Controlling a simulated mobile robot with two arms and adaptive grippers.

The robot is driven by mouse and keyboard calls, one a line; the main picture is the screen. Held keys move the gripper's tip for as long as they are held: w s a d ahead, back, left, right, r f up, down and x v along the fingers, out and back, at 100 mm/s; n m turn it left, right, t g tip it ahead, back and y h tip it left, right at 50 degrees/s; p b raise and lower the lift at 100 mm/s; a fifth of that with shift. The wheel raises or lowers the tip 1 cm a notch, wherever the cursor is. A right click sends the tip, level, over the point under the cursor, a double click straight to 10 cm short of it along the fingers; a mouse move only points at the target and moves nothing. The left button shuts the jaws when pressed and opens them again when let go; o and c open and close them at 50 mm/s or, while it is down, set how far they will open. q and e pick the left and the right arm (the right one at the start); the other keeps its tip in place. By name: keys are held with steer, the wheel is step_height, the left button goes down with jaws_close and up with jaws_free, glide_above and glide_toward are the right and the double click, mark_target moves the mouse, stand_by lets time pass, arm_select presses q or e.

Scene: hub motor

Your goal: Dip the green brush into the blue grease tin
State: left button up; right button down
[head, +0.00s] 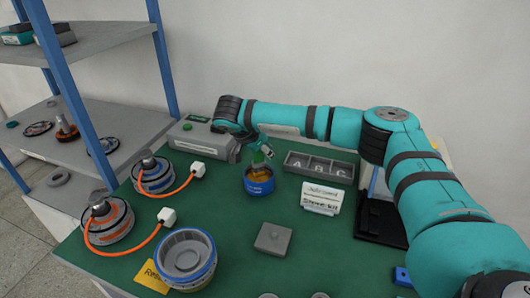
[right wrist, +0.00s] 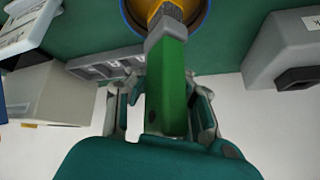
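The blue grease tin (head: 259,186) stands on the green tabletop, with amber grease inside. It shows in part at the top of the right wrist view (right wrist: 204,22). My right gripper (head: 256,146) is above the tin, partly hidden by its own arm. In the right wrist view my right gripper (right wrist: 165,84) has its fingers on both sides of the green brush (right wrist: 172,90) and is shut on its handle. The brush (head: 258,158) points down, with its grey ferrule and bristle end over the tin's opening; the bristle tip is hard to make out. My left gripper is not in view.
Two motor parts with orange cables (head: 153,178) (head: 108,222) lie left, and a round grey-blue part (head: 185,258) at the front. A grey block (head: 273,239), a sign (head: 321,198), a compartment tray (head: 318,167) and a grey box (head: 205,138) stand around the tin.

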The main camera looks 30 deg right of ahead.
step_height(320, 180, up, 4)
steer(key=p, duration=0.2)
steer(key=shift+r+p, duration=0.25)
steer(key=shift+p, duration=0.1)
steer(key=shift+f, duration=0.1)
